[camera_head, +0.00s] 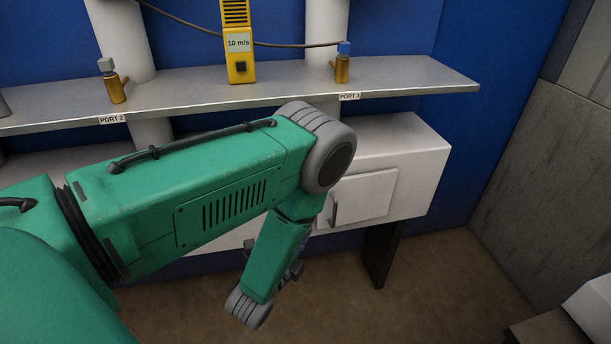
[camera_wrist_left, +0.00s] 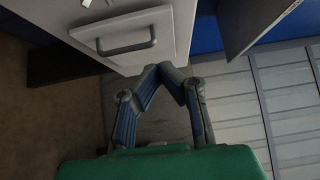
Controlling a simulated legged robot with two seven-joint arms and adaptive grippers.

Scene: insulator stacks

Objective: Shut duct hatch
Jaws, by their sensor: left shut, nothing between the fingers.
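A white duct box (camera_head: 418,170) runs under the shelf at the back. Its white square hatch (camera_head: 372,193) is on the front, with a grey handle (camera_head: 334,208) at its left edge. The hatch lies close against the front; I cannot tell if it is fully flush. The left wrist view shows a pale panel with a grey bar handle (camera_wrist_left: 126,48). My left gripper (camera_wrist_left: 165,68) is shut and empty, its fingertips together near the panel's lower edge, to the right of the handle. In the head view my green left arm hides part of the duct, and I cannot make out the fingertips.
A grey shelf (camera_head: 410,82) spans the duct pipes, with brass valves (camera_head: 342,68) and a yellow meter (camera_head: 237,45) reading 10 m/s. A dark leg (camera_head: 381,255) stands under the duct box.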

